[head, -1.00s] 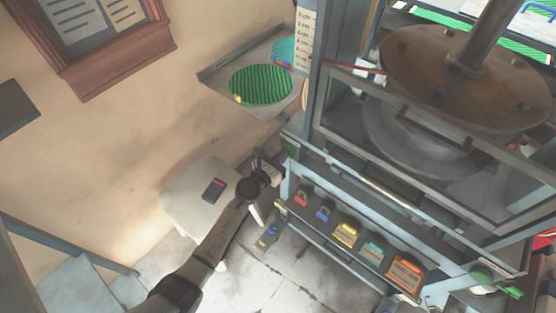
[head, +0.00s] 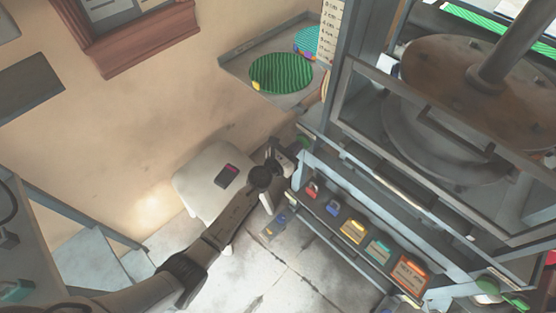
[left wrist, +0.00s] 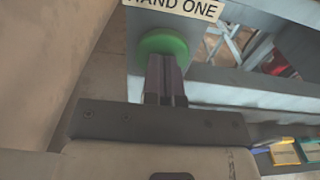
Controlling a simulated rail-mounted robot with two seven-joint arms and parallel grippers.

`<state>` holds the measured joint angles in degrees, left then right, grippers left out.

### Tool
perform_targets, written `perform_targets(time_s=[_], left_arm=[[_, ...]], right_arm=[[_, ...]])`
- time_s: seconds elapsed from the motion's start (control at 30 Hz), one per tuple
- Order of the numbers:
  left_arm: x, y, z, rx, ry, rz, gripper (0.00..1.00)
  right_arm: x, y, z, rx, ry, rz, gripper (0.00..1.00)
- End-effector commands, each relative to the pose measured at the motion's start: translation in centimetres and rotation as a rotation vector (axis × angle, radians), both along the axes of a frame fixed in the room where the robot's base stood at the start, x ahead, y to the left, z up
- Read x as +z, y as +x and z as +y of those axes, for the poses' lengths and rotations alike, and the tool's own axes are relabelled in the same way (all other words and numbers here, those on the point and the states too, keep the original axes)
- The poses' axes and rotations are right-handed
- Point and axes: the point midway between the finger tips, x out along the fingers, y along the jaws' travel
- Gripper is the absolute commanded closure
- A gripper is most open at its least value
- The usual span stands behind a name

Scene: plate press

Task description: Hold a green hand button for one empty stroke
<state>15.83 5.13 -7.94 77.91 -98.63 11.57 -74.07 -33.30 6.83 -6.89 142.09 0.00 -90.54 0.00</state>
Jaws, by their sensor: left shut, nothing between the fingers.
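A round green hand button (left wrist: 163,42) sits on a grey panel under a "HAND ONE" label (left wrist: 185,8) in the left wrist view. In the head view this button (head: 303,143) is a small green spot at the press's left front corner. My left gripper (left wrist: 167,68) is shut and empty, its fingertips in front of the button's lower part. Whether they touch or press it I cannot tell. In the head view my left gripper (head: 286,157) is beside that corner. My right gripper is not in view.
The press (head: 470,75) has a large round plate behind a framed guard (head: 420,120). Coloured padlocks and tags (head: 352,231) line the lower rail. A white stool (head: 200,180) with a dark handheld object (head: 226,176) is left of my gripper. A tray (head: 300,98) holds green discs.

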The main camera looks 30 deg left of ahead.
Motion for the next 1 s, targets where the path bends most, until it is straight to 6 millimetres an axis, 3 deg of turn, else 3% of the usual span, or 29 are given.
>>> perform_targets(time_s=[0.3, 0.6, 1.0], left_arm=[[-0.1, -5.7, 1.1, -0.015, 0.003, 0.006, 1.0], [-0.1, -10.7, 2.8, -0.015, 0.002, 0.003, 1.0], [0.0, -13.2, 3.6, -0.014, 0.0, 0.001, 1.0]], right_arm=[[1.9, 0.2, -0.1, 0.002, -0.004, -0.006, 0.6], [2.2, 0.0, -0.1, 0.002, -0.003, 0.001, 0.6], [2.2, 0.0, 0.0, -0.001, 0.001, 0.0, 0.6]])
